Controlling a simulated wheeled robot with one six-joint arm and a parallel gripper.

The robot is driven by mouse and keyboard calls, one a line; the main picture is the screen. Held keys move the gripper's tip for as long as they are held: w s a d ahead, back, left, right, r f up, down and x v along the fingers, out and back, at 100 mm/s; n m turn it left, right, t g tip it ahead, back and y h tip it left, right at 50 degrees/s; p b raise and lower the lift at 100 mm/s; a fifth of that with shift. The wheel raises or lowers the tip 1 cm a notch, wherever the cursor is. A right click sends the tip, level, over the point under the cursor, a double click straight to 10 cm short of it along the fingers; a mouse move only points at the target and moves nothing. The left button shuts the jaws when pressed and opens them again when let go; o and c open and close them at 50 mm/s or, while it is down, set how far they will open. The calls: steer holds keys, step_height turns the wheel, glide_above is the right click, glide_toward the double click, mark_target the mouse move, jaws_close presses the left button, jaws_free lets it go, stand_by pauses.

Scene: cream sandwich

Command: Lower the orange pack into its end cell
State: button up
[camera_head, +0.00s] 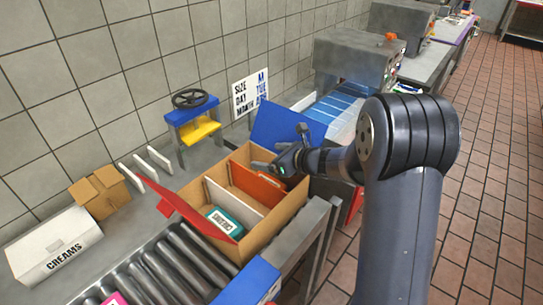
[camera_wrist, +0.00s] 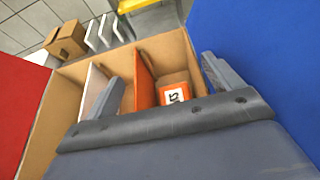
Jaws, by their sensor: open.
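In the wrist view, the orange pack (camera_wrist: 166,94) with a white label is inside the end cell of the cardboard carton (camera_wrist: 55,95). It sits between the orange divider (camera_wrist: 144,80) and the carton's end wall, and my gripper hides its near part. My gripper (camera_wrist: 160,68) is open, with one finger over the middle cell and the other near the blue flap. In the head view, my gripper (camera_head: 279,152) is over the far end of the carton (camera_head: 247,245); I cannot make out the orange pack there. I cannot tell whether the pack touches the cell floor.
A teal pack (camera_head: 224,222) is in the near cell, beside a white divider (camera_head: 235,196). A red flap (camera_head: 185,208) and a blue flap (camera_head: 285,128) stand open. A white CREAMS box (camera_head: 50,245) and a small brown box (camera_head: 100,192) stand left of the rollers.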

steer(key=b+v, duration=0.2)
steer(key=v, duration=0.9)
step_height(320, 180, up, 10)
steer(key=p, duration=0.8)
steer(key=shift+p, duration=0.4)
steer(key=shift+w+a, duration=0.1)
step_height(320, 180, down, 9)
steer(key=b, duration=0.8)
steer(key=shift+f, duration=0.15)
